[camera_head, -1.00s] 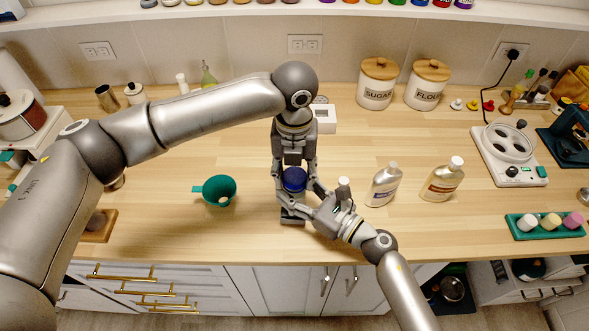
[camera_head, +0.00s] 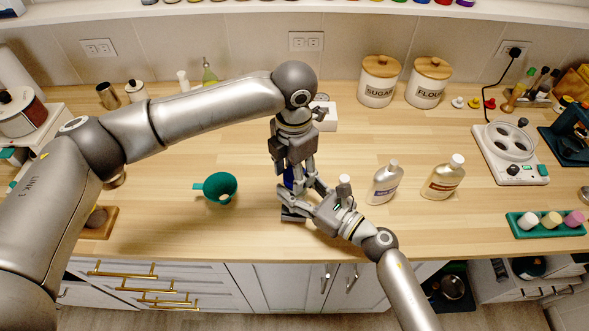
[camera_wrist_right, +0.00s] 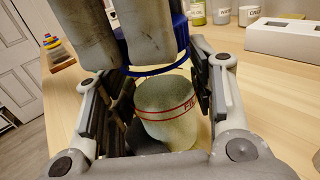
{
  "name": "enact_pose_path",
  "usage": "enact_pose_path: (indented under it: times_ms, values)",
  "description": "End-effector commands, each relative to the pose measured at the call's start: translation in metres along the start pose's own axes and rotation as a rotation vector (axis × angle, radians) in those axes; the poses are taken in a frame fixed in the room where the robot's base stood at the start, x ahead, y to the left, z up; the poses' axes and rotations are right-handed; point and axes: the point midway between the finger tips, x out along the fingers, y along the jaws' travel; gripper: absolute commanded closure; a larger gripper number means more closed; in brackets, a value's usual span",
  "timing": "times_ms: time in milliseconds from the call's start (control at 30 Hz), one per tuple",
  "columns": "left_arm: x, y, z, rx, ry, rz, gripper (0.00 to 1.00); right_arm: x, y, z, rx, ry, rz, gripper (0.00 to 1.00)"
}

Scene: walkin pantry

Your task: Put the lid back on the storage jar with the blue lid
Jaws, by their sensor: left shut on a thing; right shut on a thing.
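The storage jar (camera_wrist_right: 168,112) is a pale cylinder with red bands and part of a label, standing upright between my right gripper's fingers in the right wrist view. My right gripper (camera_wrist_right: 150,105) is shut on it, low on the counter; it also shows in the head view (camera_head: 301,198). The blue lid (camera_wrist_right: 157,70) is just above the jar's mouth, held by my left gripper (camera_wrist_right: 122,40). I cannot tell whether lid and jar touch. In the head view my left gripper (camera_head: 294,178) points down and mostly hides the lid (camera_head: 288,180) and the jar.
A green funnel (camera_head: 220,188) is left of the grippers. Two bottles (camera_head: 385,183) (camera_head: 443,178) stand close on the right. A white box (camera_head: 323,115) and the sugar (camera_head: 379,82) and flour (camera_head: 428,83) canisters are behind. The wooden counter is clear between funnel and grippers.

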Motion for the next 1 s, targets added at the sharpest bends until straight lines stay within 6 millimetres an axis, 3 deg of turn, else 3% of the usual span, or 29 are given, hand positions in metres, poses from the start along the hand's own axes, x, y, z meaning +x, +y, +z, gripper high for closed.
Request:
enact_pose_path:
  times_ms: [333, 367, 500, 833, 1000]
  values:
    - [-0.001, 0.0, 0.0, 0.021, 0.0, 0.0, 0.62, 0.0, 0.0, 0.0, 0.001, 0.001, -0.001, 1.0]
    - [-0.001, 0.0, 0.0, 0.021, 0.0, 0.0, 0.5, 0.0, 0.0, 0.0, 0.001, 0.001, -0.001, 1.0]
    - [-0.001, 0.0, 0.0, 0.02, 0.0, 0.0, 0.32, 0.0, 0.0, 0.0, 0.0, 0.001, -0.001, 1.0]
    - [-0.001, 0.0, 0.0, 0.02, -0.001, 0.0, 0.32, 0.0, 0.0, 0.0, 0.0, 0.001, -0.001, 1.0]
    - [-0.015, 0.001, 0.001, 0.019, -0.003, 0.001, 0.32, 0.0, 0.0, 0.0, 0.0, 0.001, 0.0, 1.0]
